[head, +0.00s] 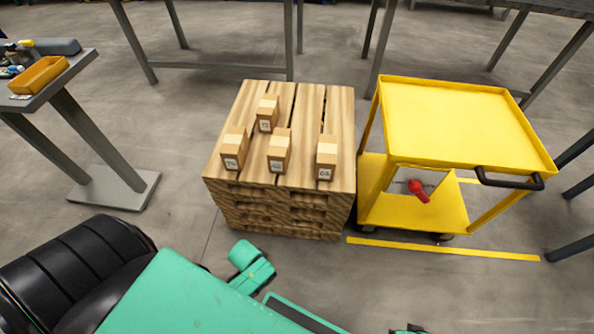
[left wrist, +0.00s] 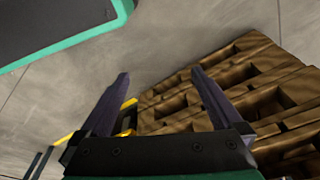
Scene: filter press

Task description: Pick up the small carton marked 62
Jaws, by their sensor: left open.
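Several small cartons stand on a wooden pallet stack (head: 338,105). The front middle carton (head: 279,150) has a blurred label that seems to start with 6 and may read 62. The front right carton (head: 326,157) seems to read 63. The front left carton (head: 235,148) and the back carton (head: 267,113) seem to carry numbers in the seventies. My left gripper (left wrist: 161,76) is open and empty, with the side of the pallet stack (left wrist: 225,85) beyond its fingers. No carton shows in the left wrist view. My right gripper is not in view.
A yellow cart (head: 455,120) stands close to the right of the pallets, with a red object (head: 418,190) on its lower shelf. A grey table (head: 55,85) with an orange tray (head: 39,75) is at the left. Open floor lies between table and pallets.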

